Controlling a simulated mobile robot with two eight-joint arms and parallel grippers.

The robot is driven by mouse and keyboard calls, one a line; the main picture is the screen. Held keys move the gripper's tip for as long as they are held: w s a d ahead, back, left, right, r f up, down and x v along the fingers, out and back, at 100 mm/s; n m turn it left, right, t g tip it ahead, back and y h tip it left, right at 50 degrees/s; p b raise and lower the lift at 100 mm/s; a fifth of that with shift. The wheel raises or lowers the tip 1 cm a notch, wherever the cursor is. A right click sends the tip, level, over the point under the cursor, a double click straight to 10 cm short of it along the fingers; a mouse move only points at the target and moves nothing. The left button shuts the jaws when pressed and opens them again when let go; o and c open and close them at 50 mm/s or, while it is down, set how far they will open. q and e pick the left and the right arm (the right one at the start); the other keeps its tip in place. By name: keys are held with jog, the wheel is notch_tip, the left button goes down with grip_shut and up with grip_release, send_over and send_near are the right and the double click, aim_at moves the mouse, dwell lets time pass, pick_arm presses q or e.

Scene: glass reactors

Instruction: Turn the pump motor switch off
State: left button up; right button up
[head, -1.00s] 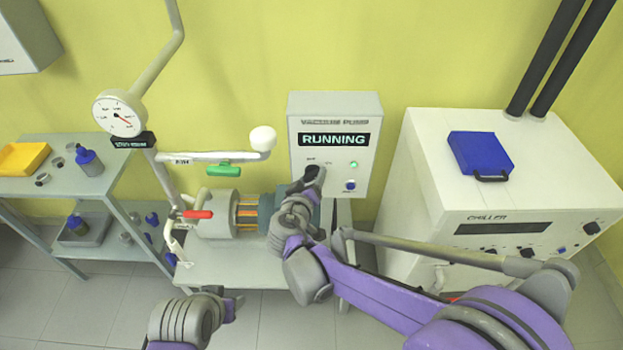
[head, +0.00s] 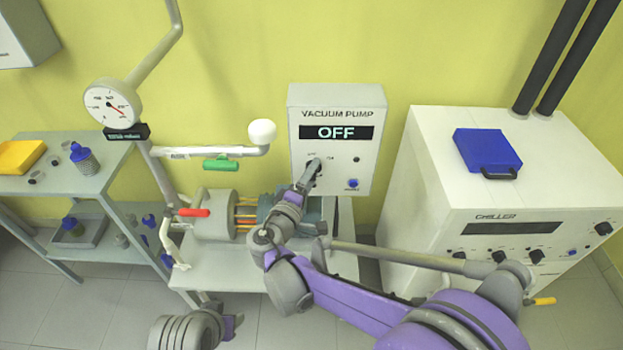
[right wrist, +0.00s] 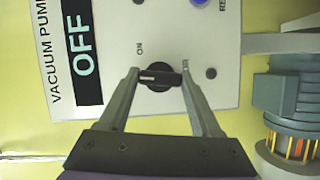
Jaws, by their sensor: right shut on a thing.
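The vacuum pump control box (head: 335,98) stands behind the pump, and its display (head: 336,132) reads OFF. My right gripper (head: 312,172) reaches the box's front, and in the right wrist view the gripper (right wrist: 158,78) has its two fingers on either side of the black motor switch knob (right wrist: 160,84), shut on it. A light mark on the knob lies crosswise between the fingers. The ON label shows beside the knob; the other label is partly hidden by a finger. My left gripper (head: 232,326) is low at the bottom, its fingers unclear.
The pump (head: 215,217) sits on a low table below the box. A white pipe with a green handle (head: 220,165) and a red handle (head: 194,213) runs left of the box. The chiller (head: 430,150) stands close on the right, and a shelf (head: 60,190) on the left.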

pick_arm(q)
jog(key=shift+s+f+b, duration=0.1)
jog(key=shift+f+b, duration=0.25)
jog(key=shift+f, duration=0.2)
pick_arm(e)
jog(key=shift+f+n, duration=0.1)
jog(key=shift+n, duration=0.6)
jog(key=o, duration=1.4)
pick_arm(q)
jog(key=shift+f, duration=0.1)
